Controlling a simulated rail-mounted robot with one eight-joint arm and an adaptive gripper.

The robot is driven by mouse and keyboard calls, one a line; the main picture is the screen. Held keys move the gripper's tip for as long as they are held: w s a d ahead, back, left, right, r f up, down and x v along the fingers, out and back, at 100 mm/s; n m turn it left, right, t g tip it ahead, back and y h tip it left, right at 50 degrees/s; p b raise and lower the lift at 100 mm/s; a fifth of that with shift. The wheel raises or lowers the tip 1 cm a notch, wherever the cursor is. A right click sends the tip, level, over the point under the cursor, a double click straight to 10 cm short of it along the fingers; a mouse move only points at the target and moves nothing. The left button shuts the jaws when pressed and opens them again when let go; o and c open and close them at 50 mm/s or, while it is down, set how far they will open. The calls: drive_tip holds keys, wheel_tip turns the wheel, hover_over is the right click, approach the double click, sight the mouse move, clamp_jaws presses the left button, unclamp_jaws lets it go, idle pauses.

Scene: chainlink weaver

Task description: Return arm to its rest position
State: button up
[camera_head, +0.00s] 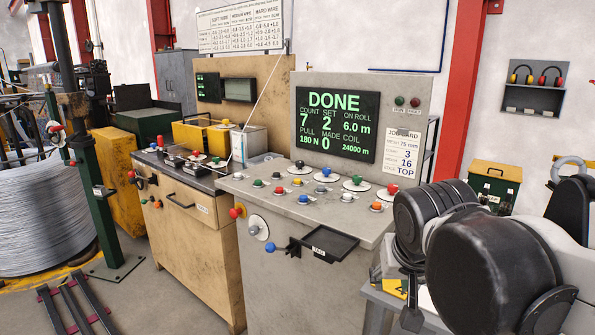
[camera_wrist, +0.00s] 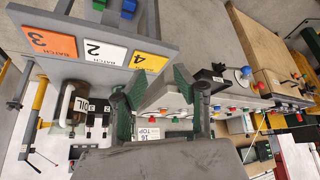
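My arm (camera_head: 490,250) is at the right of the head view, folded close to the camera, with its big dark joints in front of the grey console's right side. In the wrist view my gripper (camera_wrist: 153,88) has its two dark green fingers apart, with nothing visible between them. The fingers point toward the consoles and the batch board in that view. In the head view my gripper's fingers cannot be made out clearly beside the dark wrist parts. No rest mark or holder for the arm can be seen.
The grey console (camera_head: 300,215) has several coloured knobs, a black tray (camera_head: 330,243) and a green "DONE" screen (camera_head: 336,124). A tan console (camera_head: 185,225) stands left of it. A wire coil (camera_head: 45,215) is far left. A batch board (camera_wrist: 70,72) shows close in the wrist view.

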drive_tip(key=s+d+f+n+t, duration=0.1)
drive_tip(key=s+f, duration=0.3)
drive_tip(key=s, duration=0.5)
drive_tip(key=shift+s+d+y+p, duration=0.35)
drive_tip(key=shift+d+y+p, duration=0.1)
drive_tip(key=shift+d, duration=0.35)
